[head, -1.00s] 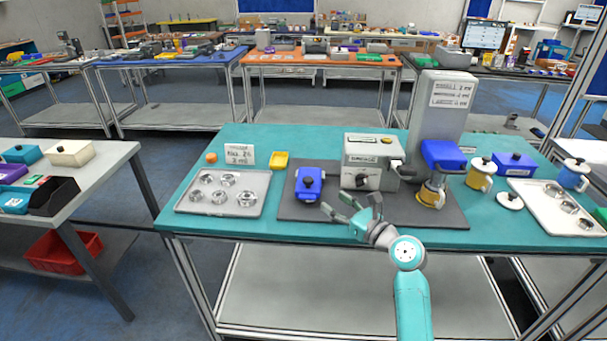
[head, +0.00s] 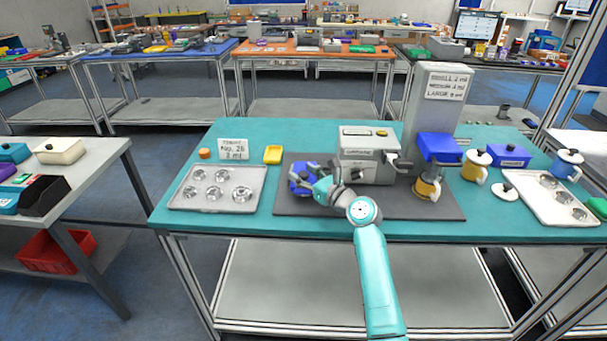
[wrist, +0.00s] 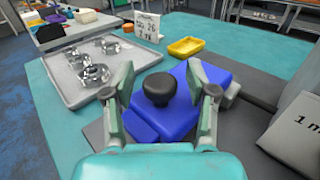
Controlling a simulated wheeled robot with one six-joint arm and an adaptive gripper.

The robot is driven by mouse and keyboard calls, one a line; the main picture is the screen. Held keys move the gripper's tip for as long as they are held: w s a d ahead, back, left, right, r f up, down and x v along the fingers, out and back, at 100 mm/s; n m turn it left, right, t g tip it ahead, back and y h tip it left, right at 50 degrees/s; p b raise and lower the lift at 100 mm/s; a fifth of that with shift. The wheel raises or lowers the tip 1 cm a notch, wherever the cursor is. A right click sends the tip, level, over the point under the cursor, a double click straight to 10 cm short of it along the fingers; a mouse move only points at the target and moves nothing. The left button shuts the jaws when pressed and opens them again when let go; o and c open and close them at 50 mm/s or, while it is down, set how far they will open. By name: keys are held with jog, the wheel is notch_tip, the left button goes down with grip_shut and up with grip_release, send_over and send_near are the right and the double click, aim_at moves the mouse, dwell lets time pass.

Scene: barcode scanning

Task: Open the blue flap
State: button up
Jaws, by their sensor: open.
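A blue flap with a black knob (wrist: 158,88) lies on a small grey-based device on the dark mat. In the wrist view the blue flap (wrist: 165,118) looks shut and sits between my fingers. My gripper (wrist: 160,70) is open, with one finger on each side of the knob and a gap to it. In the head view my gripper (head: 315,178) reaches over the blue device (head: 300,172) and partly hides it. I cannot tell whether a finger touches the flap.
A grey machine (head: 368,142) stands just right of the device. A tall grey dispenser (head: 440,95) with a blue block stands behind. A tray of metal rings (head: 183,204) lies left, with a sign (head: 233,149) and yellow dish (head: 273,155) behind it.

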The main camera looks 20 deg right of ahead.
grip_shut()
